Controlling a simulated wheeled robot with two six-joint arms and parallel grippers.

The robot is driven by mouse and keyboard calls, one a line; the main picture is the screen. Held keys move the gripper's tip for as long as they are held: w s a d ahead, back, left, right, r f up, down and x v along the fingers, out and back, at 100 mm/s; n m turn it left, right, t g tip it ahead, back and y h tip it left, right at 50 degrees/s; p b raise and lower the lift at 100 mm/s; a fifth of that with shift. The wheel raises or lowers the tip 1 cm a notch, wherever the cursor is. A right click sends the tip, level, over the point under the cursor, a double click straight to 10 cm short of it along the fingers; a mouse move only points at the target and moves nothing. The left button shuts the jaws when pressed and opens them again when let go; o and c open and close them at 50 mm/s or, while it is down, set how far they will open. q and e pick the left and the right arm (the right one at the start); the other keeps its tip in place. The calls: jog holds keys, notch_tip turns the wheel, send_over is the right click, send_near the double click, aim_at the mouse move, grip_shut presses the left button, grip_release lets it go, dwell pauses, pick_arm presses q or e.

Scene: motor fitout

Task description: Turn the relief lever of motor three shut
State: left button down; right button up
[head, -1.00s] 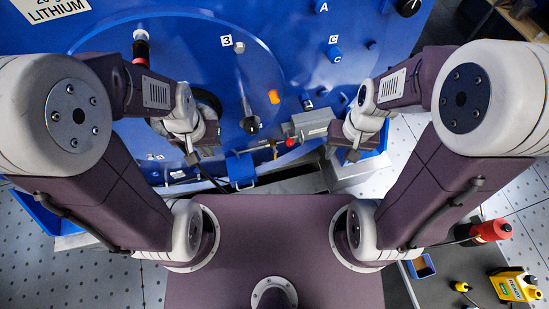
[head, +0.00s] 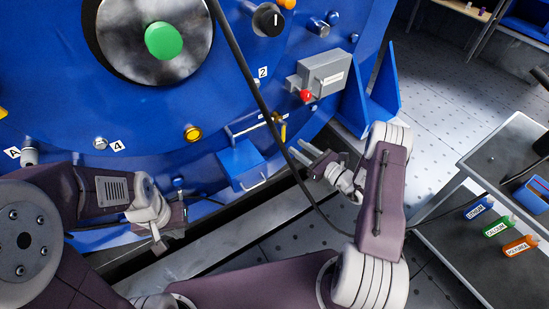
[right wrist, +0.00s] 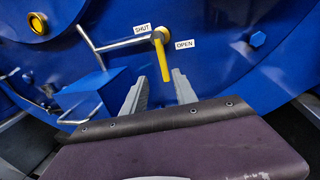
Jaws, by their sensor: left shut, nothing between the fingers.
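The yellow relief lever (right wrist: 165,62) hangs down from its pivot, tilted slightly right, in the right wrist view. A SHUT label (right wrist: 142,29) is at the pivot's upper left and an OPEN label (right wrist: 185,44) at its right. In the head view the lever (head: 283,131) is small, below the grey box. No motor number is readable beside it. My right gripper (right wrist: 160,92) is open, its fingers pointing at the lever, with the lever's lower end appearing between them; I see no contact. It also shows in the head view (head: 304,152). My left gripper (head: 159,238) is shut and empty at lower left.
A metal bar (right wrist: 120,44) runs left from the pivot, above a blue box (right wrist: 85,95) with a handle. A grey box (head: 322,72) with a red knob (head: 305,96) sits above. A black cable (head: 255,85) hangs across the panel. A cart (head: 515,150) stands right.

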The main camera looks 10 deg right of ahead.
aim_at(284, 137)
jog(key=shift+h, duration=0.3)
jog(key=b+x, duration=0.2)
jog(key=x, duration=0.2)
jog(key=b+x, duration=0.1)
jog(key=x, duration=0.3)
jog(key=shift+w+d+f+b, duration=0.2)
jog(key=shift+w+b, duration=0.05)
jog(key=shift+b, duration=0.1)
jog(key=shift+w+a+r, duration=0.15)
jog(key=shift+w, duration=0.2)
grip_shut()
dwell(0.5)
